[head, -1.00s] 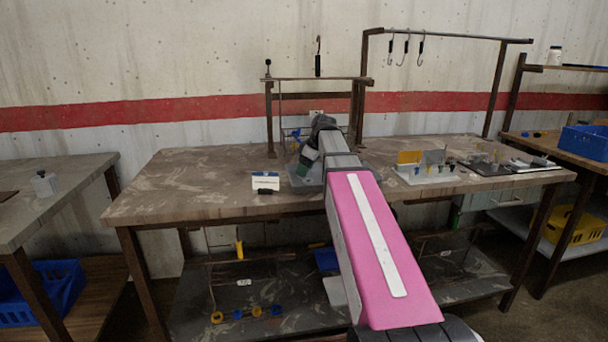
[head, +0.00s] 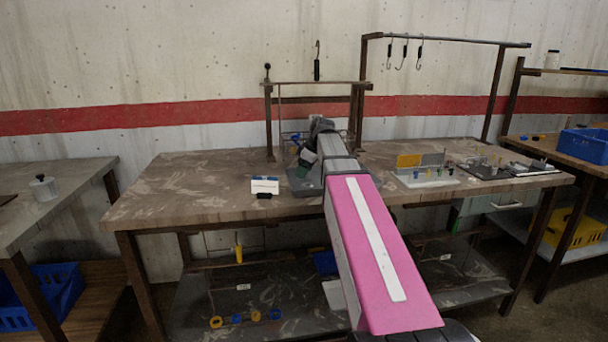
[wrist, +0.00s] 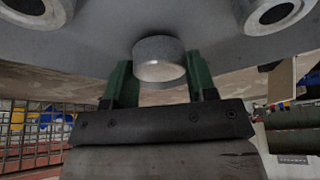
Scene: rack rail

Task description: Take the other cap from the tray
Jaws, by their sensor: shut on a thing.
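In the wrist view a short round grey metal cap (wrist: 159,62) sits between the green fingers of my gripper (wrist: 158,80), which are shut on it. Behind it is the grey surface of the tray (wrist: 105,38); I cannot tell whether the cap still touches it. Two metal rings with dark centres (wrist: 272,12) show at the upper corners of this view. In the head view my gripper (head: 307,157) is low over the grey tray (head: 301,186) on the bench; my arm hides part of the tray, and the cap cannot be made out there.
A small white sign (head: 265,185) stands left of the tray. A wire basket (wrist: 35,135) with blue and yellow things shows in the wrist view. A dark rack frame (head: 268,120) rises behind my gripper. A fixture with yellow and grey plates (head: 425,175) stands right. The bench's left is clear.

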